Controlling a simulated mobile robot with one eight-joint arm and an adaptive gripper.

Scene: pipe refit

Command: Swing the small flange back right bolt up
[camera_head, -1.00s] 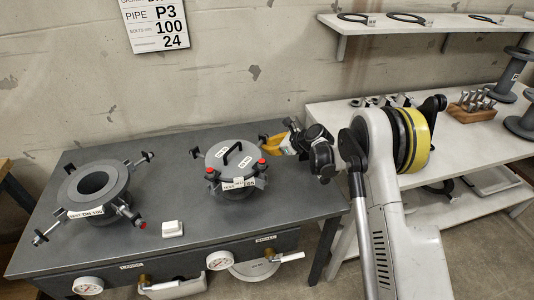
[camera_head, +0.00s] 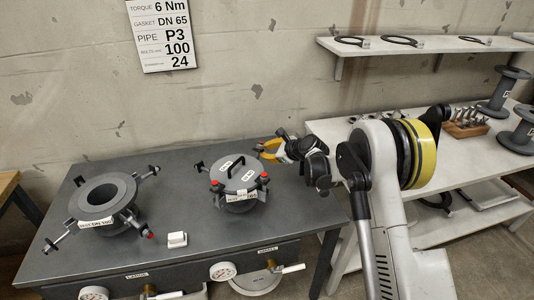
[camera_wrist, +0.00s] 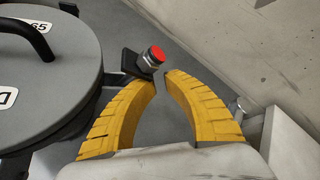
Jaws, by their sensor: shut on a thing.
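The small flange (camera_head: 238,190) stands on the grey bench under a round grey lid with a black handle (camera_head: 236,165); the lid also fills the left of the wrist view (camera_wrist: 45,85). The back right bolt (camera_wrist: 151,60), red-capped with a nut and black plate, shows at my fingertips in the wrist view. My gripper (camera_wrist: 162,82) has yellow fingers closed in on this bolt from both sides; its lower shank is hidden. In the head view my gripper (camera_head: 268,148) is at the flange's back right. The bolt's exact tilt cannot be told.
Two red-capped bolts (camera_head: 264,176) stand at the small flange's front; a dark bolt (camera_head: 199,166) sticks out at its back left. The open large flange (camera_head: 98,195) is left, with a white block (camera_head: 177,239) between. The wall (camera_wrist: 265,45) is close behind my gripper.

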